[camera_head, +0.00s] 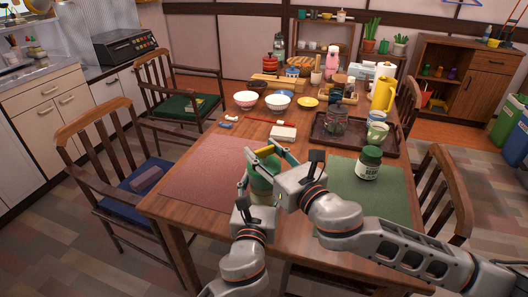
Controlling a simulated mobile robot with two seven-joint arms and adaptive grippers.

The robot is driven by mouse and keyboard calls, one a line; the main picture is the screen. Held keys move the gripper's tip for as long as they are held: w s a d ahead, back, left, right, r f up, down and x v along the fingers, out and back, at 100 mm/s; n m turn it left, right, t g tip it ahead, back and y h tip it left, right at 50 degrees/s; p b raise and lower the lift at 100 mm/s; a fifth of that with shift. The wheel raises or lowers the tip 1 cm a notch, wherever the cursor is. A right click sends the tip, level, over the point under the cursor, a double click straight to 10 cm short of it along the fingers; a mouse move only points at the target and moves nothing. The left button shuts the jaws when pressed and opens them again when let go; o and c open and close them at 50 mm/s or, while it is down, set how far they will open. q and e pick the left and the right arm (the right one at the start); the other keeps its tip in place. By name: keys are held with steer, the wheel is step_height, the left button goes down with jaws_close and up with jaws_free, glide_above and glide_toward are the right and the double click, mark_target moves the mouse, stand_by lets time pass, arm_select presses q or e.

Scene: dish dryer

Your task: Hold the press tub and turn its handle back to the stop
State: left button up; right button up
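The press tub (264,187), pale green, stands upright on the table at the near middle, partly hidden by my grippers. A short yellow bar (264,151), which looks like its handle, shows at its top. My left gripper (262,188) comes up from the front, its fingers on either side of the tub's body, and appears shut on it. My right gripper (264,152) reaches in from the right above the tub, with its fingertips at the yellow bar. Whether they touch or grip the bar cannot be told.
A red placemat (205,180) lies left of the tub and a green placemat (385,205) right. A green-lidded jar (369,164) stands on the green mat. A white block (283,133) and a dark tray (372,142) lie behind. Bowls and a yellow jug (381,94) crowd the far end.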

steer(key=shift+n+g+y, duration=0.3)
steer(key=shift+n+y, duration=0.1)
steer(key=shift+y, duration=0.1)
steer(key=shift+c, duration=0.2)
steer(key=n+g+y, duration=0.3)
steer(key=shift+w, duration=0.15)
arm_select(q)
steer(key=shift+d, duration=0.1)
arm_select(e)
steer(key=shift+r+n+g+y, duration=0.1)
steer(key=shift+n+g+y, duration=0.75)
steer(key=shift+g, duration=0.45)
steer(key=shift+n+g+y, duration=0.75)
steer(key=shift+n+g, duration=0.2)
steer(key=shift+g, duration=0.65)
steer(key=o, duration=1.2)
steer(key=shift+c, duration=0.2)
steer(key=shift+d, duration=0.1)
